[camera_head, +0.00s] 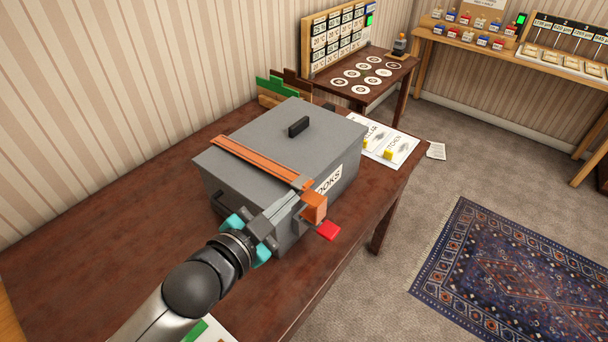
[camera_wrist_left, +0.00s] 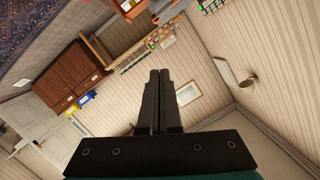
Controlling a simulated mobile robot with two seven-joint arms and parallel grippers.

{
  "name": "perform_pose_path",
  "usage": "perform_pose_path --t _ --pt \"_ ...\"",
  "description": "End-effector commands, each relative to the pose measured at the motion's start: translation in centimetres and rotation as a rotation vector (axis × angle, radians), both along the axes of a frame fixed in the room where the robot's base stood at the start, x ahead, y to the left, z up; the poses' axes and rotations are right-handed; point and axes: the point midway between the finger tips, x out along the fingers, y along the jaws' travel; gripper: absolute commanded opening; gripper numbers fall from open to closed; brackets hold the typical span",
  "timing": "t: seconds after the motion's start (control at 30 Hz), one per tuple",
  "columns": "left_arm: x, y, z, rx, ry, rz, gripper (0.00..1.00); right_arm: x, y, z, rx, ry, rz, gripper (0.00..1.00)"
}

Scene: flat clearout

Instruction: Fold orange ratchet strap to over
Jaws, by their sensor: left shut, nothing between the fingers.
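The orange ratchet strap (camera_head: 255,158) lies flat across the lid of a grey box (camera_head: 330,125) with a label that reads in part "OOKS". At its near right end an orange block (camera_head: 314,207) sits at the box's front edge, with a red piece (camera_head: 328,230) below it. My left gripper (camera_head: 285,205) is at the box's near edge, close to the strap's end; I cannot tell whether it touches. Its fingers are shut and empty, and they also show together in the left wrist view (camera_wrist_left: 158,100). My right gripper is not in view.
The box stands on a brown table (camera_head: 110,225) against a striped wall. A white card with yellow pieces (camera_head: 388,153) lies behind the box. A side table (camera_head: 378,72) and a shelf table (camera_head: 470,48) stand farther back. The table's left part is clear.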

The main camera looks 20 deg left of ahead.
Motion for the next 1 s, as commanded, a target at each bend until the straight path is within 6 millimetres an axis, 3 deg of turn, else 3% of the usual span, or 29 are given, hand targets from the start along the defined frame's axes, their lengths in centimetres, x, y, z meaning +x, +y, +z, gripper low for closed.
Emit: perform_pose_path --t 0.73,1.0 --pt "9.4 -2.2 -2.1 -0.003 0.001 0.001 0.00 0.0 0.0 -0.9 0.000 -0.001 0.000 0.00" --pt "9.9 -0.5 -5.3 0.000 0.005 0.001 0.00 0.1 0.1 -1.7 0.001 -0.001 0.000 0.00"
